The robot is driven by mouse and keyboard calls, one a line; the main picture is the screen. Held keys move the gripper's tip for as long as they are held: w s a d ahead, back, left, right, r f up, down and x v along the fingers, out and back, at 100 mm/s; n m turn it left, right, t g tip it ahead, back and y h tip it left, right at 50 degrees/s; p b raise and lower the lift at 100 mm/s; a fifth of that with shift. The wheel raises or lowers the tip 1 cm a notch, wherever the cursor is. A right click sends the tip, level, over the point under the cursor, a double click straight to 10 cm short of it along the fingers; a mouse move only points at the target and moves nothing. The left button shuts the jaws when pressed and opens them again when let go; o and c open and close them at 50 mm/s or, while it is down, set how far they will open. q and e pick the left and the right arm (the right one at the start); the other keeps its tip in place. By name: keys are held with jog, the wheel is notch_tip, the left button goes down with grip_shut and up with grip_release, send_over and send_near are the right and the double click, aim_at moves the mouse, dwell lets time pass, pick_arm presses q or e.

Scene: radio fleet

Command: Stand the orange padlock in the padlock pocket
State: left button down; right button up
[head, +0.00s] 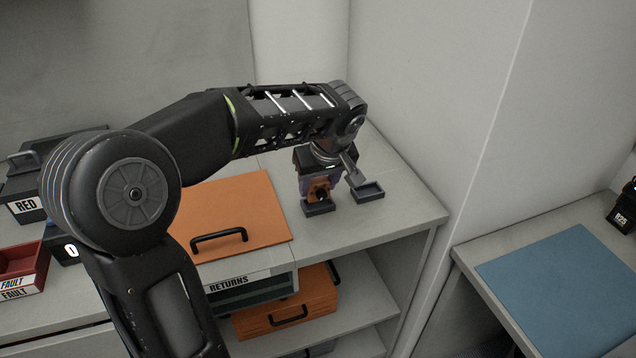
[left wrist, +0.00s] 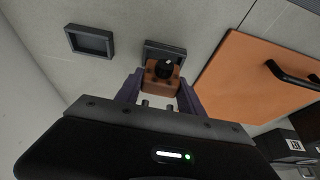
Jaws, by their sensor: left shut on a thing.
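The orange padlock (head: 318,188) is between the fingers of my left gripper (head: 320,184), which is shut on it. In the left wrist view, the padlock (left wrist: 160,83) shows its orange body and a round black part, with a purple-grey finger on each side of the gripper (left wrist: 160,92). A small dark square pocket (head: 319,209) lies just beneath the padlock in the head view; part of it (left wrist: 165,46) shows past the padlock in the left wrist view. I cannot tell whether they touch. A second, empty pocket (head: 369,191) lies to the right. My right gripper is not in view.
An orange panel with a black handle (head: 240,205) lies left of the pockets on the grey counter (head: 400,212). A "RETURNS" drawer (head: 240,287) is below. A red "FAULT" bin (head: 20,268) stands far left. A wall rises close behind the pockets.

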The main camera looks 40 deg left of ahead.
aim_at(320, 185)
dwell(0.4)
pick_arm(q)
jog(key=shift+f+b, duration=1.05)
jog(key=shift+b, duration=0.2)
jog(key=c, duration=0.6)
grip_release()
jog(key=shift+c, duration=0.2)
jog(key=shift+v, duration=3.9)
